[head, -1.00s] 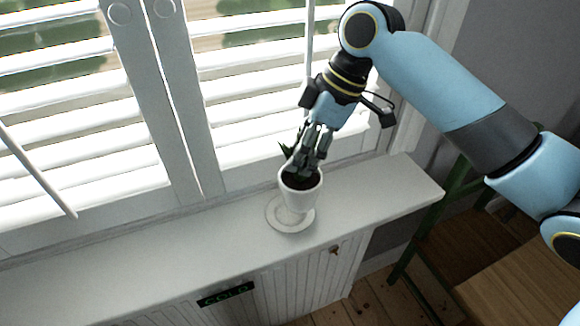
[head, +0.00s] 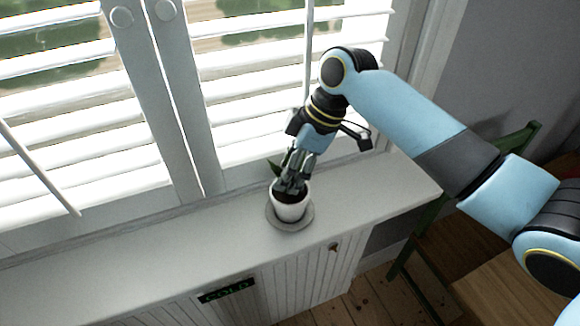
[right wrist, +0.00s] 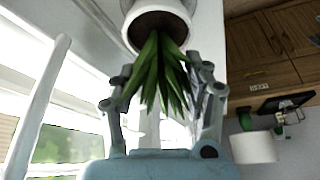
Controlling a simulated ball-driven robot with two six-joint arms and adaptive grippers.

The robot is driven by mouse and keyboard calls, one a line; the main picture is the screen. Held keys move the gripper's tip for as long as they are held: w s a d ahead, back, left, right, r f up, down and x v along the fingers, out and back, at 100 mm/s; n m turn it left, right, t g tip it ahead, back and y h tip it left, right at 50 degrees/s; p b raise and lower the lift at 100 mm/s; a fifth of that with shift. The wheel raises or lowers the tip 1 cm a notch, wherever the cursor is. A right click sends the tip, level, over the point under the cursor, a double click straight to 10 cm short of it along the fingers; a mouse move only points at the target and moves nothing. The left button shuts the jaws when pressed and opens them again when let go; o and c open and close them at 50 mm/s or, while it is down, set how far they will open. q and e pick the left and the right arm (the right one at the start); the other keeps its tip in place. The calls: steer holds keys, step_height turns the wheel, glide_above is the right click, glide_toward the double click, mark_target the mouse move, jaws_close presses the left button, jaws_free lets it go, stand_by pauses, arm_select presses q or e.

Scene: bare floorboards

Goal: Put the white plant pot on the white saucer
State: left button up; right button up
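The white plant pot (head: 291,211) stands upright over the white saucer (head: 291,227) on the white sill. The saucer's rim shows around its base; whether the pot rests on it or is just above, I cannot tell. My right gripper (head: 291,182) comes down from above, its fingers at the pot's rim. My left gripper is not in view.
The sill (head: 150,255) is clear to the left and right of the saucer. Window shutters (head: 90,140) stand close behind. A green chair (head: 515,148) stands right of the sill. A small dark sign (head: 227,291) is on the panel below.

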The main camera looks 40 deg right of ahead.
steer(key=shift+o, duration=1.2)
steer(key=shift+r, duration=0.2)
steer(key=b+v, duration=0.1)
steer(key=v, duration=1.1)
